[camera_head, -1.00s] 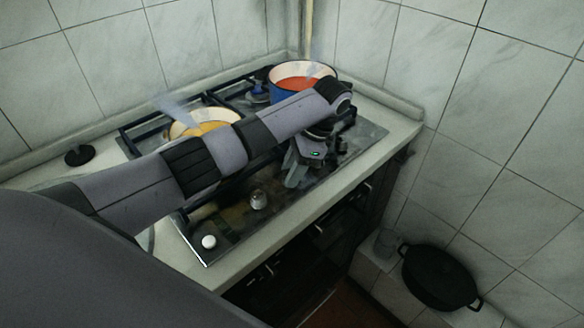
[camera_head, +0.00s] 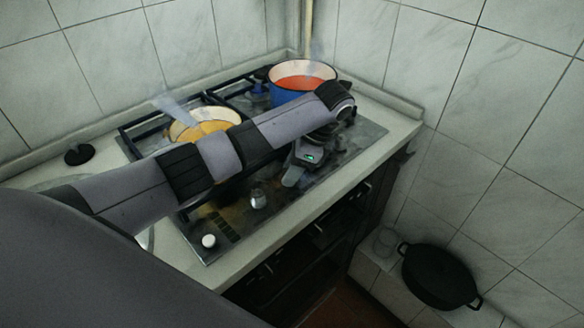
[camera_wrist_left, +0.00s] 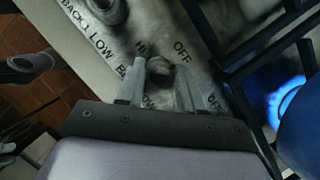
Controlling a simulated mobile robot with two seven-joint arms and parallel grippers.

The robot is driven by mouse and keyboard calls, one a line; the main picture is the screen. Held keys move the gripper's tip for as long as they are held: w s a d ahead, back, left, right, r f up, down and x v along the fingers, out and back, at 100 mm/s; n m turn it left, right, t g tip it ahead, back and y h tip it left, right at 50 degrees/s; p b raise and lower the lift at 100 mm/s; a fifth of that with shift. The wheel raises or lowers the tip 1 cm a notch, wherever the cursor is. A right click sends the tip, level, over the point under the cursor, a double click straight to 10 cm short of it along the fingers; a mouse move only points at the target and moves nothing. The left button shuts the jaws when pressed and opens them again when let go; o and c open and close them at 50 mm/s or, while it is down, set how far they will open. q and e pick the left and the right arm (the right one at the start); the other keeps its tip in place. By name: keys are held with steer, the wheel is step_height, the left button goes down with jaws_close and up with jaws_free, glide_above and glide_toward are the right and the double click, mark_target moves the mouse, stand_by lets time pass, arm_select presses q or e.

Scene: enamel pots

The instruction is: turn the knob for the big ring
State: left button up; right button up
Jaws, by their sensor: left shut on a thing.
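My left gripper (camera_head: 292,178) reaches down to the front right of the steel hob (camera_head: 225,240). In the left wrist view its two fingers (camera_wrist_left: 160,88) are shut on a round grey knob (camera_wrist_left: 160,68). Printed words HI, LOW and OFF surround it. Another knob (camera_wrist_left: 105,8) shows at the top left of that view. In the head view, a grey knob (camera_head: 258,199) and a white-topped knob (camera_head: 208,241) stand nearer the front left. Which ring the held knob serves I cannot tell.
A blue pot (camera_head: 290,95) with red contents stands at the back right; blue flame (camera_wrist_left: 285,100) shows beside it in the wrist view. A cream pan (camera_head: 182,131) with yellow contents steams at the left, partly behind my arm. A black pot (camera_head: 438,275) sits low at the right.

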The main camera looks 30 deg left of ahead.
mark_target(304, 184)
arm_select(q)
steer(key=o, duration=1)
steer(key=v, duration=0.7)
steer(key=shift+s+r, duration=0.1)
